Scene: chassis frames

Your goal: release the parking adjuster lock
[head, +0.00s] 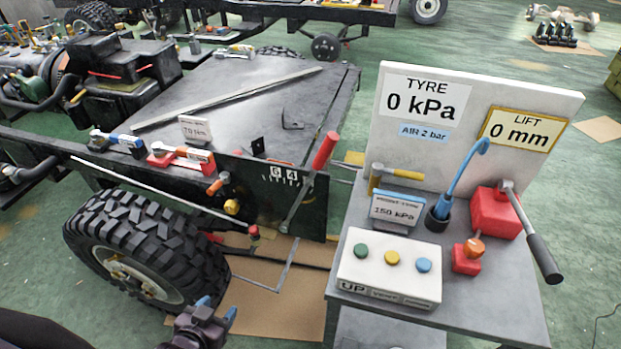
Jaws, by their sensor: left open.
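The parking adjuster lock is not labelled in view, and I cannot tell which part it is. A dark chassis plate with a numbered scale (285,173) carries a lever with a red handle (326,150), tilted up to the right. Left of the scale are an orange knob (215,187) and a yellow knob (232,207). A small red-and-green knob (254,234) sits lower, by the end of a thin rod. My left gripper (217,308) is open and empty at the bottom edge, with blue fingertips, below and apart from these parts. My right gripper is out of view.
A large tyre (145,250) stands left of the knobs. At right, a grey cart (350,245) holds a three-button box (390,267), a red lever unit (495,212) and a board reading 0 kPa and 0 mm. Cardboard (262,308) lies on the floor between.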

